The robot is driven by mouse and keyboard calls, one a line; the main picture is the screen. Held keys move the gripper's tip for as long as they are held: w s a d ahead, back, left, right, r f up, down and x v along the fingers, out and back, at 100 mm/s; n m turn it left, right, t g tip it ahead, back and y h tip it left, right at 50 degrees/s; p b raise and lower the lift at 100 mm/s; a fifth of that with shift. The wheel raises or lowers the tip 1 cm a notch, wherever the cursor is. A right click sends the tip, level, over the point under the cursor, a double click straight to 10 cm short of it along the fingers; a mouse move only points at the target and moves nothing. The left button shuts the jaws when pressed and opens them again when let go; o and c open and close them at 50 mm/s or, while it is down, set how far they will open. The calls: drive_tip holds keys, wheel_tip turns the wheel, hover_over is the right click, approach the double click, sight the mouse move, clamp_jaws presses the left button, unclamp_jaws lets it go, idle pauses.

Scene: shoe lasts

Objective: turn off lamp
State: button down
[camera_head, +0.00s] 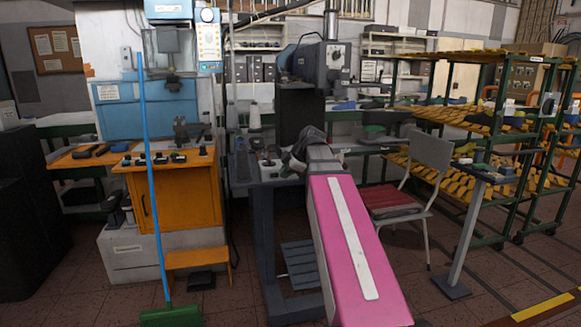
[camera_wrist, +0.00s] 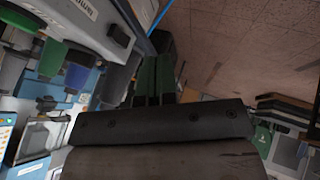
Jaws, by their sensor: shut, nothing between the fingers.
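No lamp can be made out with certainty in either view. My gripper (camera_wrist: 155,70) shows in the wrist view as two dark fingers side by side, shut with nothing between them. In the head view my arm reaches forward from the bottom middle, and its dark end covers part of the sewing bench (camera_head: 262,179). The fingertips are hard to tell apart there. A tall grey machine (camera_head: 318,62) stands behind my arm's end.
An orange cabinet (camera_head: 178,205) with a blue-handled broom (camera_head: 152,170) stands left. A chair with a red seat (camera_head: 390,200) stands right of my arm. Green racks (camera_head: 505,85) with yellow shoe lasts fill the right.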

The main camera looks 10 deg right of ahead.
sight(276, 174)
drive_tip(key=w+a+f, duration=0.2)
drive_tip(key=w, duration=0.3)
drive_tip(key=shift+w+f, duration=0.15)
drive_tip(key=shift+f, duration=0.15)
drive_tip(key=shift+a, duration=0.2)
